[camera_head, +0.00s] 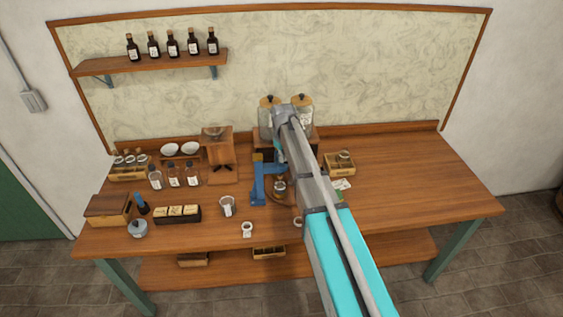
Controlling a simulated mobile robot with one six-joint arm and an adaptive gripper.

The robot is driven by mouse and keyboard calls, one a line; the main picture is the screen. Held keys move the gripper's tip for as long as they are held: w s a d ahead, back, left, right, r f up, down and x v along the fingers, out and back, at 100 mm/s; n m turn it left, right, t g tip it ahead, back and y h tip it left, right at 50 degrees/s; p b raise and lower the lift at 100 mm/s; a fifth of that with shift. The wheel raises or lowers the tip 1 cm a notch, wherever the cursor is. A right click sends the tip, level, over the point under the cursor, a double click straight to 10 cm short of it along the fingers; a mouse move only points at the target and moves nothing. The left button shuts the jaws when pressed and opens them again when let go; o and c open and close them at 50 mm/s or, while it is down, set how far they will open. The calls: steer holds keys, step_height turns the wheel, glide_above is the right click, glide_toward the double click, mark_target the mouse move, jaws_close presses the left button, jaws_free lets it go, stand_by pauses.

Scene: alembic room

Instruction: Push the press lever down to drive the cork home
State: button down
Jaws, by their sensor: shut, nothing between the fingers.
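The blue cork press (259,185) stands on the workbench near its middle, with an upright column and a base. A small dark bottle (280,187) stands at the press, beside its column. My arm reaches in from the lower right and covers the right side of the press. My gripper (281,158) is shut and empty, pointing down by the top of the press and mostly hidden by my arm. I cannot tell whether it touches the press lever, which I cannot make out clearly. The cork is too small to see.
A wooden grinder (219,155) and a white mug (227,206) stand left of the press. Glass jars (302,108) stand behind it. A small wooden box (340,164) sits to the right. The bench's right part (420,180) is clear.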

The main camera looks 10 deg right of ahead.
mark_target(283, 166)
steer(key=shift+f+b, duration=0.9)
steer(key=shift+f, duration=0.3)
steer(key=shift+f+b, duration=0.4)
steer(key=shift+b, duration=0.15)
steer(key=shift+s, duration=0.2)
steer(key=shift+f, duration=0.25)
steer(key=shift+f+b, duration=0.35)
steer(key=shift+b, duration=0.3)
steer(key=shift+s, duration=0.1)
stand_by(0.4)
